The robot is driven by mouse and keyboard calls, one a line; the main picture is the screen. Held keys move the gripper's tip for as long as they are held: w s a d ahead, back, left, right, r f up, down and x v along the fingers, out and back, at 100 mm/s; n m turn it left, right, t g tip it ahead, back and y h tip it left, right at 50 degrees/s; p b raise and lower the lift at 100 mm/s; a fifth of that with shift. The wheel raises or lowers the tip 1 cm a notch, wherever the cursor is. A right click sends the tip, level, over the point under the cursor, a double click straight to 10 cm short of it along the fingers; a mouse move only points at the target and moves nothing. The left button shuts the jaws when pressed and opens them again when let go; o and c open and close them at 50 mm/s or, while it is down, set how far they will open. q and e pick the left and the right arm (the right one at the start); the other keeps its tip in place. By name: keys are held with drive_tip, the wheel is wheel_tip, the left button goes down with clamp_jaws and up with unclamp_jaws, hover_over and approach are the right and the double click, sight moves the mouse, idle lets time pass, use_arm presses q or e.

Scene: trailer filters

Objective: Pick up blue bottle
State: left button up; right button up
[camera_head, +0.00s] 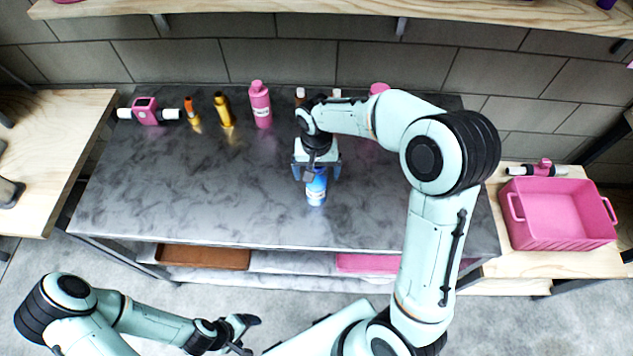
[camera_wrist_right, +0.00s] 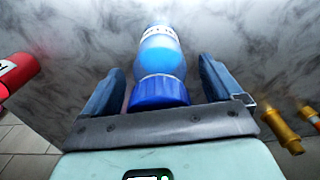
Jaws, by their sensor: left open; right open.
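The blue bottle (camera_head: 316,188) stands on the dark marbled table, near its middle. My right gripper (camera_head: 317,172) is over it from behind and above, in the head view. In the right wrist view the bottle (camera_wrist_right: 160,68) lies between the two open fingers of the right gripper (camera_wrist_right: 158,92), its darker blue cap nearest the palm. Gaps show between the fingers and the bottle. My left gripper (camera_head: 246,334) is open and empty, low in front of the table, away from the bottle.
A pink bottle (camera_head: 260,104), a gold bottle (camera_head: 223,110) and an orange-capped bottle (camera_head: 192,111) stand at the table's back. More bottles are partly hidden behind my right arm. A pink crate (camera_head: 560,212) sits on the right-hand wooden table. The marbled table's left front is clear.

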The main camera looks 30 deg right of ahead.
drive_tip(key=c, duration=1.5)
clamp_jaws()
drive_tip(key=shift+r, duration=0.15)
